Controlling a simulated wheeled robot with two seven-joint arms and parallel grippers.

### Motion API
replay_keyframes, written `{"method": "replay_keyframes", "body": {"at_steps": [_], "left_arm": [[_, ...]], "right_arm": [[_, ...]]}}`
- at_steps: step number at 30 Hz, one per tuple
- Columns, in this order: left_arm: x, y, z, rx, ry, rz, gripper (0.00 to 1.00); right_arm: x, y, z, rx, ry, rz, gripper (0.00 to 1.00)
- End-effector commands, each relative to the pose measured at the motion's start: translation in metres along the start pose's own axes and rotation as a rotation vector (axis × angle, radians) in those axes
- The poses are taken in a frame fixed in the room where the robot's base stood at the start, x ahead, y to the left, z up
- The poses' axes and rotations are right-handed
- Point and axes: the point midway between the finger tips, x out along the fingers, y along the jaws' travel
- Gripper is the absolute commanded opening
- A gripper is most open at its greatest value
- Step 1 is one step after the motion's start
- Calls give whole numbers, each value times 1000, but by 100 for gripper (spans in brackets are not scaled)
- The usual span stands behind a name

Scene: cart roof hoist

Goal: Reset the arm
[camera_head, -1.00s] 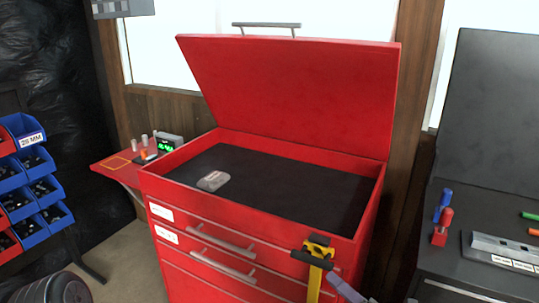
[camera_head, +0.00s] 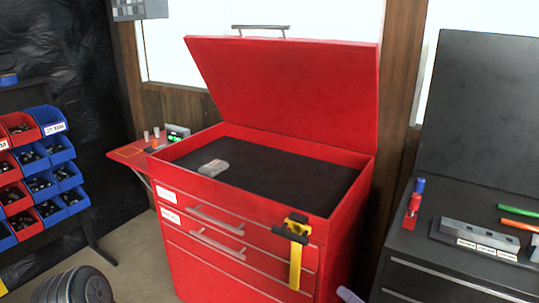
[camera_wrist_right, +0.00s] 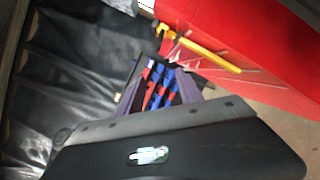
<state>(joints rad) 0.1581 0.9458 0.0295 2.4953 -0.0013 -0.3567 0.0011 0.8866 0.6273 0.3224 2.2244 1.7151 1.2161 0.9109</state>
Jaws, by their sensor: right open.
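My right gripper (camera_head: 348,294) shows only as a small purple-grey piece at the bottom edge of the head view, right of the red tool cart (camera_head: 230,225). In the right wrist view the purple fingers of my right gripper (camera_wrist_right: 158,62) stand apart with nothing held between them. A yellow tool with a black crosspiece (camera_head: 296,265) hangs upright on the cart's front, left of my right gripper and apart from it. The yellow tool also shows in the right wrist view (camera_wrist_right: 205,50), beyond the fingers. My left gripper is out of view.
The cart's lid (camera_head: 290,90) stands raised. A grey object (camera_head: 213,168) lies on the black liner. Blue and red bins (camera_head: 45,170) stand at left, above a dark round object (camera_head: 75,287). A black bench (camera_head: 470,205) with tools stands at right.

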Motion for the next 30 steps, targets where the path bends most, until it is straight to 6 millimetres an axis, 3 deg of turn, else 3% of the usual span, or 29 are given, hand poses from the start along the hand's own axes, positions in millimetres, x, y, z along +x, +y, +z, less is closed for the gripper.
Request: {"method": "replay_keyframes", "body": {"at_steps": [8, 14, 17, 21, 24, 27, 30], "left_arm": [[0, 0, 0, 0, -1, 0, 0], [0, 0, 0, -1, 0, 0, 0], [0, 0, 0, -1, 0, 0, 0], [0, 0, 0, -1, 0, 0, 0], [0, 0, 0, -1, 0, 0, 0], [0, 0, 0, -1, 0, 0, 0], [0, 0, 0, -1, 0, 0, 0]], "right_arm": [[-11, -17, -64, -198, 251, -54, 43], [-40, -35, -137, -415, 538, -56, 43], [-66, -45, -187, -585, 750, -8, 43], [-130, -69, -268, -1019, 1169, 211, 43], [-166, -91, -300, -1437, 1414, 492, 43], [-170, -104, -316, -1859, 1506, 811, 43], [-155, -95, -336, -2187, 1442, 1117, 43]]}}
